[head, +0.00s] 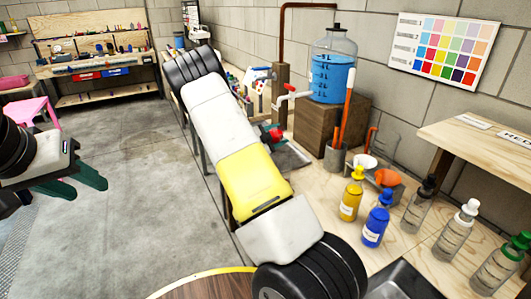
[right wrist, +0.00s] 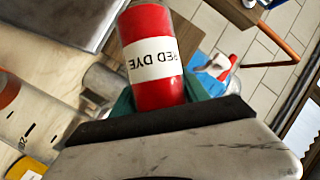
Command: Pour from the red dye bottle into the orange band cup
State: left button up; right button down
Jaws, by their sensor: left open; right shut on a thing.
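The red dye bottle (right wrist: 155,65) is red with a white label reading "RED DYE", upside down in the right wrist view. My right gripper (right wrist: 160,95) is shut on it, green fingers at both sides. In the head view, a small red part (head: 277,133) shows beside my right arm, which hides most of that gripper. At the left edge of the right wrist view is an orange band (right wrist: 8,90) on a pale, marked vessel, perhaps the orange band cup; it is cut off. My left gripper (head: 80,182) is open and empty over the floor, away from the bench.
Yellow (head: 351,195) and blue (head: 377,220) bottles and several clear ones stand on the bench at right. An orange funnel (head: 388,178) and a blue water jug (head: 332,70) on a wooden block stand behind. My right arm crosses the bench's left edge.

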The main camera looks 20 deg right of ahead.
jog(key=shift+w+m+h, duration=0.3)
jog(key=shift+m, duration=0.3)
dwell(1.1)
jog(key=shift+w+r+m+t+h, duration=0.2)
jog(key=shift+r+m+t+h, duration=0.2)
jog(key=shift+r+m, duration=0.35)
dwell(1.0)
jog(key=shift+w+f+m, duration=0.1)
jog(key=shift+f+m, duration=0.55)
jog(key=shift+f, duration=1.1)
jog(key=shift+f, duration=0.6)
jog(key=shift+m+h, duration=0.3)
jog(key=shift+s+r+m+h, duration=0.35)
jog(key=shift+r+m+h, duration=0.05)
jog(key=shift+r+m, duration=0.4)
dwell(1.1)
